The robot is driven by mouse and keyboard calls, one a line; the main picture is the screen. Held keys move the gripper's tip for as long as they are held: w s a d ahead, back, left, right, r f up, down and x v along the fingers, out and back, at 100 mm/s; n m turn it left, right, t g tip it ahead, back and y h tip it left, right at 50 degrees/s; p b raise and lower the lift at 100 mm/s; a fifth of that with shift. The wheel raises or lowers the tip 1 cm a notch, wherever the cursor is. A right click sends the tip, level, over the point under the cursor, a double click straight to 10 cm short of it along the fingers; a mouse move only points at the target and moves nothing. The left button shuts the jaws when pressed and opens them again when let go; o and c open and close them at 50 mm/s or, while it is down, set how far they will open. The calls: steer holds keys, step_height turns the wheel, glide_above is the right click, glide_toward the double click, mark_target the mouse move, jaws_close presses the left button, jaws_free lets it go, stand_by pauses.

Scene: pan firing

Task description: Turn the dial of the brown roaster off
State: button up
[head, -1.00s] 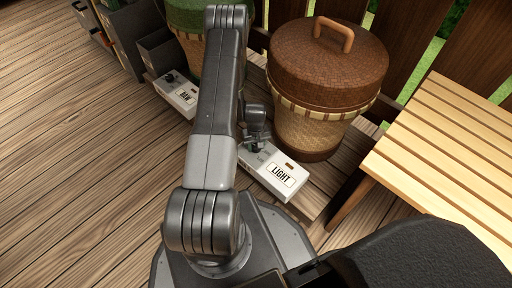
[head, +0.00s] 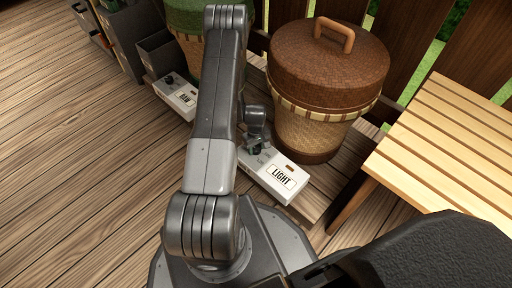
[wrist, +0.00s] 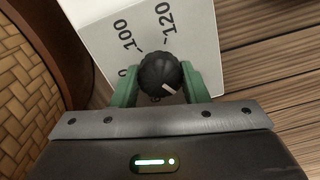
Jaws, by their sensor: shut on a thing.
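The brown roaster (head: 325,85) is a woven basket with a brown domed lid and handle, at the upper right of the head view. Its white control box (head: 285,180), labelled LIGHT, sits in front of it. In the wrist view, the black dial (wrist: 160,73) is on the white box face (wrist: 105,20), beside marks reading 100 and 120. Its white pointer line faces the lower right of that view. My gripper (wrist: 160,85) has its green fingers on both sides of the dial, shut on it. Other scale marks are partly hidden by the fingers and dial.
A green roaster (head: 188,25) with its own control box (head: 177,97) labelled RAW stands to the left. A slatted wooden table (head: 450,135) is at the right. A wooden fence is behind the roasters. The plank floor at the left is clear.

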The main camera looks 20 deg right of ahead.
mark_target(256, 147)
steer(key=o, duration=1)
steer(key=shift+c, duration=0.2)
step_height(256, 147, up, 14)
steer(key=p, duration=0.4)
step_height(256, 147, down, 14)
steer(key=b, duration=0.4)
